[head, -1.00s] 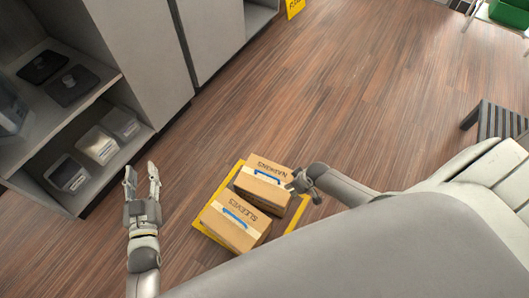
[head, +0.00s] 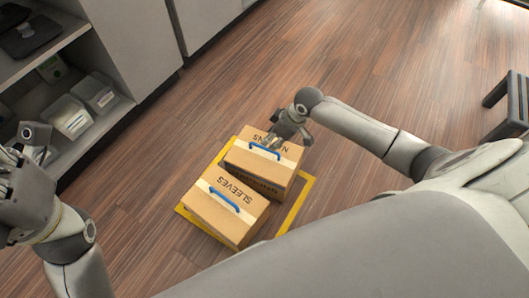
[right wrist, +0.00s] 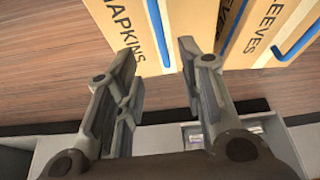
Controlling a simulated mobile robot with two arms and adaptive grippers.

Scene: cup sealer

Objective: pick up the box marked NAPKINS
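The cardboard box marked NAPKINS (head: 240,158) stands on the floor with a blue handle (head: 264,151) on top. My right gripper (head: 272,141) is over its top and hides part of the lettering. In the right wrist view the fingers (right wrist: 160,56) are spread and empty. The blue handle (right wrist: 157,30) of the NAPKINS box (right wrist: 122,14) shows between and just beyond the fingertips; I cannot tell whether they touch it. My left gripper (head: 18,185) is at the left edge, away from the boxes and partly cut off.
A box marked SLEEVES (head: 215,213), with its own blue handle, stands close beside the NAPKINS box. Yellow tape (head: 298,203) frames both on the wood floor. Grey shelving (head: 112,125) with bins stands left. A striped stool (head: 512,105) is at right. Floor beyond the boxes is clear.

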